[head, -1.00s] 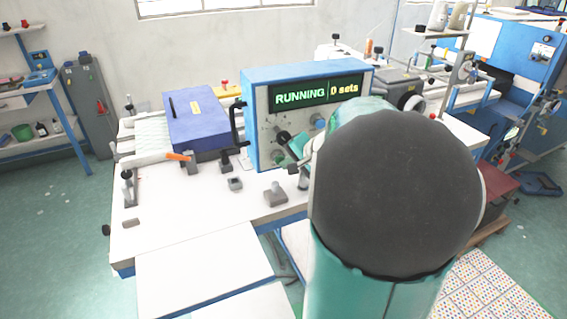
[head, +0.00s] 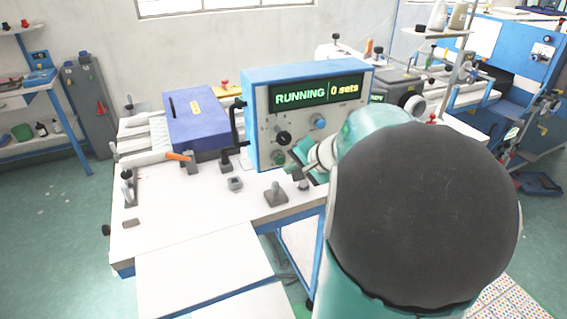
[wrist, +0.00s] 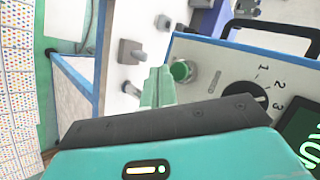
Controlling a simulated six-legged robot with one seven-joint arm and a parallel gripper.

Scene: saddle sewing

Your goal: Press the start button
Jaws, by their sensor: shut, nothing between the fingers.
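The control box (head: 258,147) has a display (head: 316,93) that reads "RUNNING | 0 sets". A round green button (head: 278,158) sits low on its front panel; it also shows in the wrist view (wrist: 182,71). My gripper (head: 301,149) is in front of the panel, just right of the button in the head view. In the wrist view my teal fingers (wrist: 158,84) are together and empty, with the tips just beside the button. A narrow gap seems to lie between them; contact cannot be told for sure.
A black dial (wrist: 259,99) with numbers sits beside the button. A small grey lever block (head: 275,195) stands on the white table in front. A blue-purple box (head: 197,120) stands left of the control box. The table's front left is mostly clear.

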